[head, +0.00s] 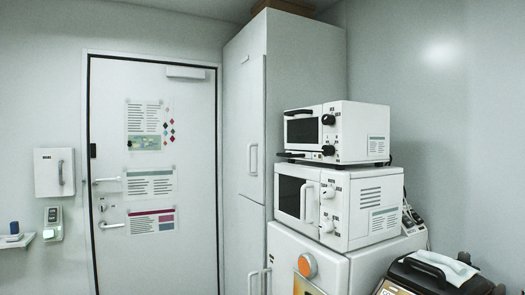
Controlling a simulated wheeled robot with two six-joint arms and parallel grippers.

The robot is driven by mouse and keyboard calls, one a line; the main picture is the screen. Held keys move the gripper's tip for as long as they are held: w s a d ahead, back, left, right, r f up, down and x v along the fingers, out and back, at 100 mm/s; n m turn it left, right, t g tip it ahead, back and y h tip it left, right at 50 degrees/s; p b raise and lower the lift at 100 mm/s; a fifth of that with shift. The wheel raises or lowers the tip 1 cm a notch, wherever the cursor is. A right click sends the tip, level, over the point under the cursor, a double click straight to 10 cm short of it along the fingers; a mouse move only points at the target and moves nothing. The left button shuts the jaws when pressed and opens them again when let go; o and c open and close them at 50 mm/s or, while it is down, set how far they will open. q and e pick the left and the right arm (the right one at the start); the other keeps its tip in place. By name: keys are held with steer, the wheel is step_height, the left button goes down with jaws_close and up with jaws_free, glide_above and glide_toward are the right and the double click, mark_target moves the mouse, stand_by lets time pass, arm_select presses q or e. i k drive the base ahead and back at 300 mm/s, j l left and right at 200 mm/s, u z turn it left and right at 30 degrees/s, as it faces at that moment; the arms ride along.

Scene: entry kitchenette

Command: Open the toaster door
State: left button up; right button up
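The toaster (352,133) is the small white oven at the top of the stack at right in the head view. Its dark-windowed door (303,128) faces left and looks shut. Two black knobs sit on the front panel beside the door. A dark bar or tray edge (290,155) sticks out along the bottom of the front. The toaster rests on a white microwave (372,208) with a white door handle. Neither of my grippers is in view.
The microwave stands on a white cabinet or fridge (318,252) with an orange round item on it. A tall white locker (243,130) stands behind, to the left. A black-lidded appliance (432,276) is at the lower right. A closed door (190,240) is at left.

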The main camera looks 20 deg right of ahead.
mark_target(304, 127)
steer(key=i+j+z, duration=0.1)
steer(key=i+z, duration=0.3)
steer(key=i+j+z, duration=0.25)
steer(key=i+z, duration=0.15)
steer(key=i, duration=0.15)
steer(key=i+j+z, duration=0.4)
